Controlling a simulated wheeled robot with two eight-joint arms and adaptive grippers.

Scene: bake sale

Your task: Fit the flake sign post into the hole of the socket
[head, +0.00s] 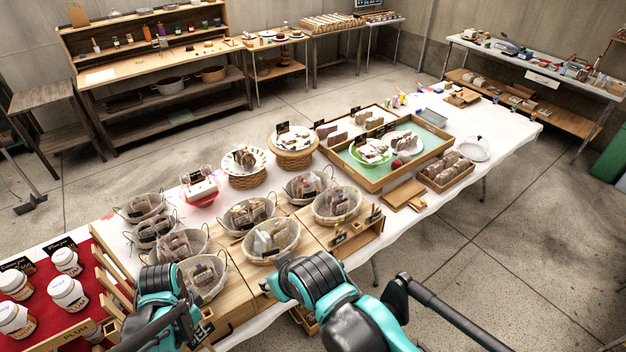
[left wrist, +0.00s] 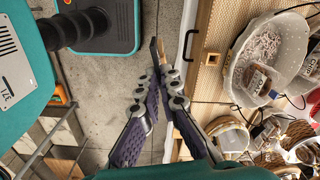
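In the left wrist view my left gripper (left wrist: 160,76) has its fingertips drawn close together around a thin piece, dark with a light wood edge, which I take for the flake sign post (left wrist: 154,48). It is seen nearly edge-on, so its lettering cannot be read. The gripper is over the floor just off the table's front edge. In the head view my left arm comes in at the bottom left, and its fingertips are not clearly seen. My right arm shows at the bottom centre, its fingers out of sight.
Lined baskets (head: 270,239) of wrapped goods stand on wooden boards along the table's front. A tray with a green base (head: 433,142) and a small wooden crate (head: 447,184) stand farther right. Jars (head: 68,292) stand on red cloth at left. Bare white cloth (head: 500,126) shows at the far end.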

